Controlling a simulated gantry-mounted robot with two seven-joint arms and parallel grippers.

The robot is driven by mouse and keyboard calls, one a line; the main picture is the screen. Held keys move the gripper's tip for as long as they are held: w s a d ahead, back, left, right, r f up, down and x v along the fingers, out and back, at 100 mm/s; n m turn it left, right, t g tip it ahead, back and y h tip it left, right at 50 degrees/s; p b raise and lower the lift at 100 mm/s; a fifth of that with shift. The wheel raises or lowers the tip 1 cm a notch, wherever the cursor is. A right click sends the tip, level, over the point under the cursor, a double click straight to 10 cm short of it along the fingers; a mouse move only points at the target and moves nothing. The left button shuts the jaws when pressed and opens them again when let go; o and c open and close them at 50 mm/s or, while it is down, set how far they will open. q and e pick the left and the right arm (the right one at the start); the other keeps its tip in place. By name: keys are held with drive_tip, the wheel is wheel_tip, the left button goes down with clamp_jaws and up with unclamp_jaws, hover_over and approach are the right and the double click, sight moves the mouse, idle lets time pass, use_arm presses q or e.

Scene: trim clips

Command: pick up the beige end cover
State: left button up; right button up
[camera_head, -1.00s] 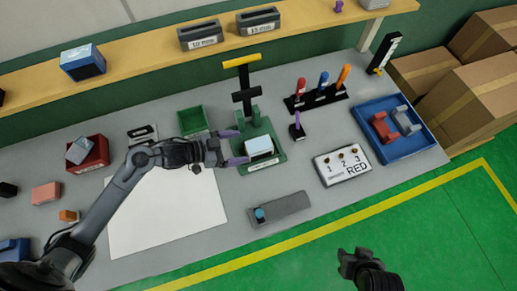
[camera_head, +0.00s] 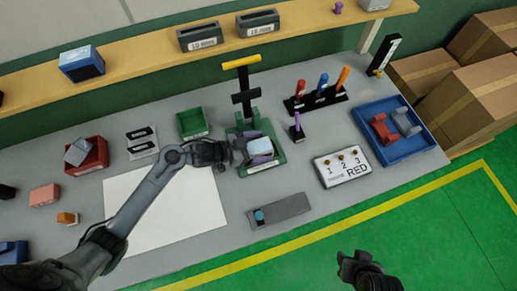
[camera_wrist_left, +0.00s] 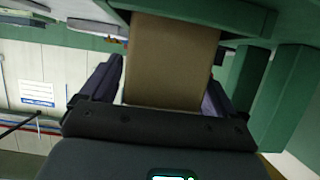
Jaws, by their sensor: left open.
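The beige end cover (camera_head: 260,147) sits on the green press fixture (camera_head: 276,166) under the yellow-handled lever; its top looks pale in the head view. In the left wrist view the beige cover (camera_wrist_left: 168,58) fills the space between the fingers. My left gripper (camera_head: 255,150) is at the fixture. In the left wrist view my left gripper (camera_wrist_left: 160,90) is open, with one dark purple finger on each side of the cover. Whether the fingers touch it is unclear. My right gripper (camera_head: 350,262) hangs over the green floor at the bottom, its jaws unclear.
Green fixture posts (camera_wrist_left: 285,90) stand close beside the left gripper in the wrist view. A green bin (camera_head: 193,123) is behind left, a tool rack (camera_head: 318,98) behind right. A label board (camera_head: 342,167) and grey block (camera_head: 279,211) lie in front. The white sheet (camera_head: 150,215) is clear.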

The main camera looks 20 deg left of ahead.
use_arm(q)
drive_tip(key=c, duration=1.2)
